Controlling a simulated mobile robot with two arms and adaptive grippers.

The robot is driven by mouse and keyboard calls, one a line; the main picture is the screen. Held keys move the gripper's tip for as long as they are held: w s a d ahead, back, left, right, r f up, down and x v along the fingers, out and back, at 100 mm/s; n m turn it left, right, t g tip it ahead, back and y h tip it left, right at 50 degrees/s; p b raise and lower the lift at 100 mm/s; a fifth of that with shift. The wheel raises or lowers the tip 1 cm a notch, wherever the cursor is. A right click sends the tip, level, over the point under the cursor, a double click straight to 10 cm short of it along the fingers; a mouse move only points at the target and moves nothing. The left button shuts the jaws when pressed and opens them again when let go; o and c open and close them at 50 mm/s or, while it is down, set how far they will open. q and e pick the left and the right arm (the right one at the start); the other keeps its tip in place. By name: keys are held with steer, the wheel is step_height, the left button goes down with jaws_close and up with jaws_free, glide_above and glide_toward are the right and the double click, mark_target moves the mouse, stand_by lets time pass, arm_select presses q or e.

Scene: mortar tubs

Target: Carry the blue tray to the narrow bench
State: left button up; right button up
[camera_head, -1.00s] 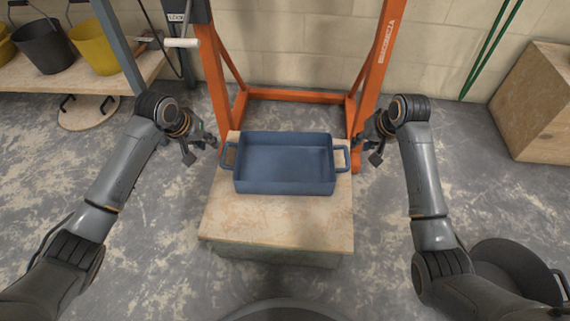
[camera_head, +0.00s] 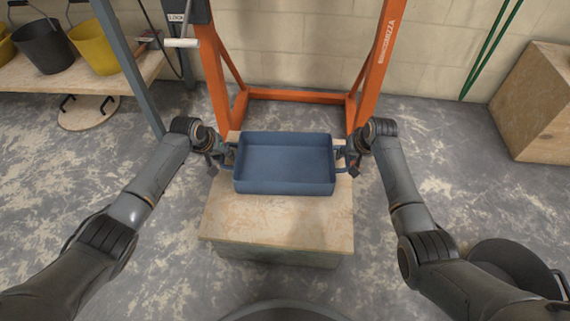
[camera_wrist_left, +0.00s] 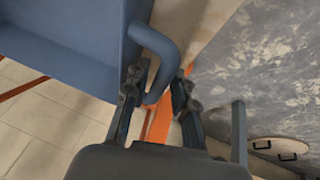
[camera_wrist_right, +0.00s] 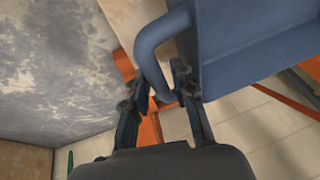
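The blue tray (camera_head: 285,165) sits level on a low block with a pale wooden top (camera_head: 285,220). My left gripper (camera_head: 229,155) is at the tray's left handle. In the left wrist view its open fingers (camera_wrist_left: 160,88) stand on either side of the handle (camera_wrist_left: 160,45), one between handle and tray wall. My right gripper (camera_head: 345,157) is at the right handle. In the right wrist view its open fingers (camera_wrist_right: 157,85) likewise straddle that handle (camera_wrist_right: 150,48). The tray looks empty. I cannot tell which bench is the narrow one.
An orange frame (camera_head: 300,94) stands close behind the block. A bench with buckets (camera_head: 92,78) is at the back left, a wooden box (camera_head: 540,105) at the right. A dark round tub (camera_head: 515,268) is at the lower right.

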arm_select(q)
steer(key=shift+c, duration=0.5)
arm_select(e)
steer(key=shift+c, duration=0.5)
arm_select(q)
jaws_close()
arm_select(e)
jaws_close()
arm_select(q)
steer(key=shift+r, duration=0.1)
arm_select(e)
steer(key=shift+r, duration=0.15)
